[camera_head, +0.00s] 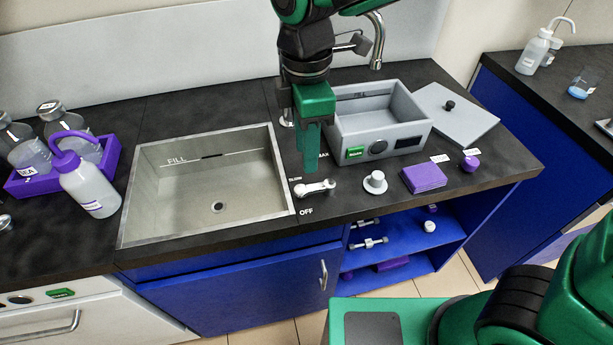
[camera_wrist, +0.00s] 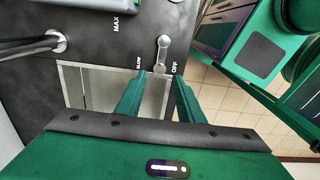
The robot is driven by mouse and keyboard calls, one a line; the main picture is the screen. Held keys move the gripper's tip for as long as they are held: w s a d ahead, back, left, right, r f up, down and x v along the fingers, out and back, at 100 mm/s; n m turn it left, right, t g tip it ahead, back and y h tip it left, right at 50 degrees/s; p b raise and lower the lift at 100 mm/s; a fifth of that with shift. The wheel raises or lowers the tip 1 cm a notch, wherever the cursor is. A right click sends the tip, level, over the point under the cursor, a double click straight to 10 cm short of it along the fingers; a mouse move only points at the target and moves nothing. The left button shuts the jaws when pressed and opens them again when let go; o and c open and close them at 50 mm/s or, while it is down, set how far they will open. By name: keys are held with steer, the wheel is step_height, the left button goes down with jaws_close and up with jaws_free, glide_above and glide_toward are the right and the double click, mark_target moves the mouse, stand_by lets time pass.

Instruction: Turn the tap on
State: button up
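The tap's silver lever (camera_head: 315,188) lies on the black counter right of the sink, beside the labels OFF, SLOW and MAX. In the wrist view the lever (camera_wrist: 162,52) is just beyond my fingertips, its near end closest to OFF. The tap's curved metal spout (camera_head: 377,42) shows behind my arm; its base (camera_wrist: 57,41) shows in the wrist view. My gripper (camera_head: 309,168) points down above the counter, just behind the lever in the head view. Contact with the lever cannot be seen.
The sink (camera_head: 210,185) is empty. A grey water bath (camera_head: 378,121) and its lid (camera_head: 462,116) stand at right. A white knob (camera_head: 375,182) and purple pads (camera_head: 424,177) lie near the counter's front edge. A wash bottle (camera_head: 90,188) stands left of the sink.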

mark_target(307, 188)
step_height(307, 188, down, 9)
steer(key=shift+f, duration=0.2)
stand_by(0.3)
jaws_close()
